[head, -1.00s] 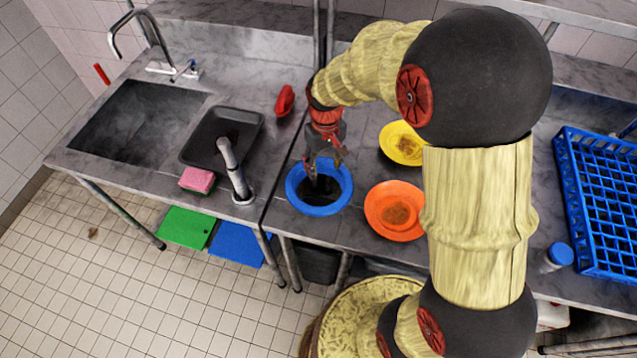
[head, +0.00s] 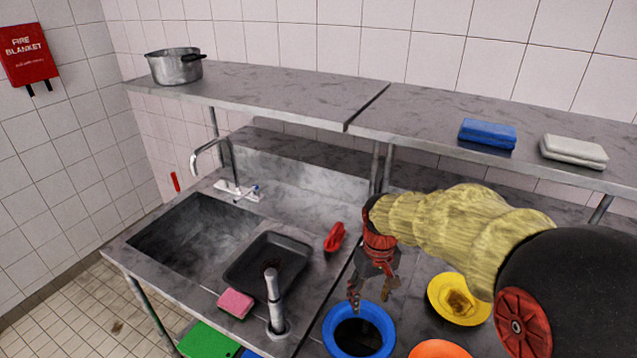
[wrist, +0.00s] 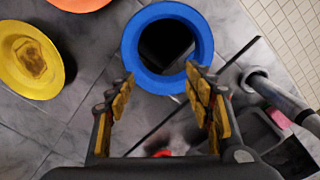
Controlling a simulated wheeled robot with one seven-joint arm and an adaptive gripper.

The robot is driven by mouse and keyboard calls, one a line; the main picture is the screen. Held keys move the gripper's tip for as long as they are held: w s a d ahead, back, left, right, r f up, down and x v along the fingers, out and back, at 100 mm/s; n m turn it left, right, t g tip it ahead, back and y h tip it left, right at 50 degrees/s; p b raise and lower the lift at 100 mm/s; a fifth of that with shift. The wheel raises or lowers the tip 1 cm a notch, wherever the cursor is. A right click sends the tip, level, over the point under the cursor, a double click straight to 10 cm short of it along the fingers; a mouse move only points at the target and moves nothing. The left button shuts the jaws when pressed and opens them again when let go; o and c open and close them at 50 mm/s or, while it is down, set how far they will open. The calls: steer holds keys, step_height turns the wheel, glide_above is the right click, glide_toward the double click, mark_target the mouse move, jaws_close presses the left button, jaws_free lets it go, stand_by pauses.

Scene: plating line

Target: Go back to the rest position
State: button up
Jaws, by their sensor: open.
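My gripper (head: 370,296) is open and empty. It hangs above the counter, just over and behind a blue ring-shaped rim (head: 359,330) with a dark opening in its middle. In the wrist view the open fingers of my gripper (wrist: 168,88) point toward the blue rim (wrist: 133,45), with nothing between them. I cannot tell how high the fingertips are above the rim.
A yellow plate (head: 440,293) with brown residue and an orange plate (head: 437,349) lie right of the rim. Left are a black tray (head: 250,285), a pink sponge (head: 235,303), a grey post (head: 271,290), a red object (head: 335,237) and the sink (head: 165,240). A shelf (head: 300,97) runs above.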

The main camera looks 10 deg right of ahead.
steer(key=s+r+m+t, duration=0.1)
steer(key=s+r+t, duration=0.4)
steer(key=s+r, duration=1)
steer(key=shift+s+m+t, duration=0.3)
steer(key=shift+s+m, duration=0.1)
steer(key=shift+s, duration=1.8)
